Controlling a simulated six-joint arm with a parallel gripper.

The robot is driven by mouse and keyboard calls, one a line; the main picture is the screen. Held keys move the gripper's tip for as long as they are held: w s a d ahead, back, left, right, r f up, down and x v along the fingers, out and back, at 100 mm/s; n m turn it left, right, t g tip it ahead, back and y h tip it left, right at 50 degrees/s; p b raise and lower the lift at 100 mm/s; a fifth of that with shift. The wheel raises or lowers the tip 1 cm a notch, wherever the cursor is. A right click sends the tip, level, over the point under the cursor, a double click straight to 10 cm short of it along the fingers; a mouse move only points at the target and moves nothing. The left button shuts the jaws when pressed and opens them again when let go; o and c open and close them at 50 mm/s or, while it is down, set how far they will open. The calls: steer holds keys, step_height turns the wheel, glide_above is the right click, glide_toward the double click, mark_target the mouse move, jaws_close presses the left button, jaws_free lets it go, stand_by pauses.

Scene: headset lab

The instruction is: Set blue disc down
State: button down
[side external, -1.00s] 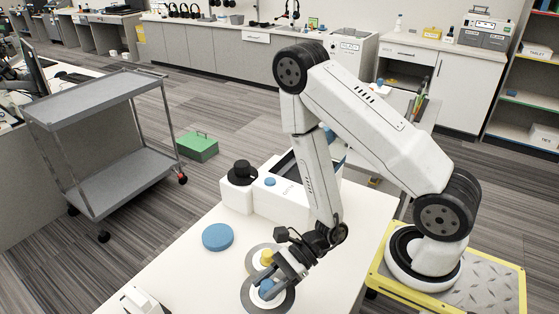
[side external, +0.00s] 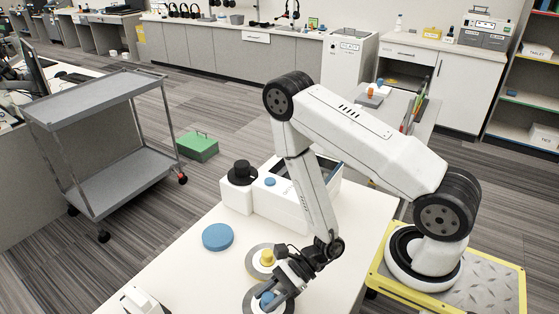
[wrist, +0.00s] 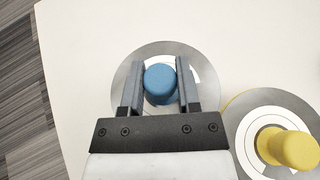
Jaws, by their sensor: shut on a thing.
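The blue disc is a flat grey disc with a white ring (wrist: 208,72) and a blue knob (wrist: 162,84) at its centre. My gripper (wrist: 158,75) is shut on the blue knob, with one finger on each side. In the side external view the blue knob (side external: 267,297) shows partly behind my gripper (side external: 276,294), near the table's front. I cannot tell whether the disc's underside touches the table. A round blue pad (side external: 217,237) lies bare to the left.
A similar disc with a yellow knob (side external: 266,258) sits close behind, with a yellow rim showing under it in the wrist view (wrist: 228,104). A white machine (side external: 270,200) stands at the table's back. A white object (side external: 143,301) is at front left. White table (side external: 180,270) is clear around the pad.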

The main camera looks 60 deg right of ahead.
steer(key=shift+f, duration=1.15)
steer(key=shift+f, duration=0.15)
steer(key=shift+c, duration=1.6)
jaws_free()
steer(key=shift+d+r, duration=0.1)
steer(key=shift+r, duration=0.1)
steer(key=shift+v, duration=5.95)
steer(key=shift+r+g, duration=0.1)
steer(key=shift+g, duration=0.2)
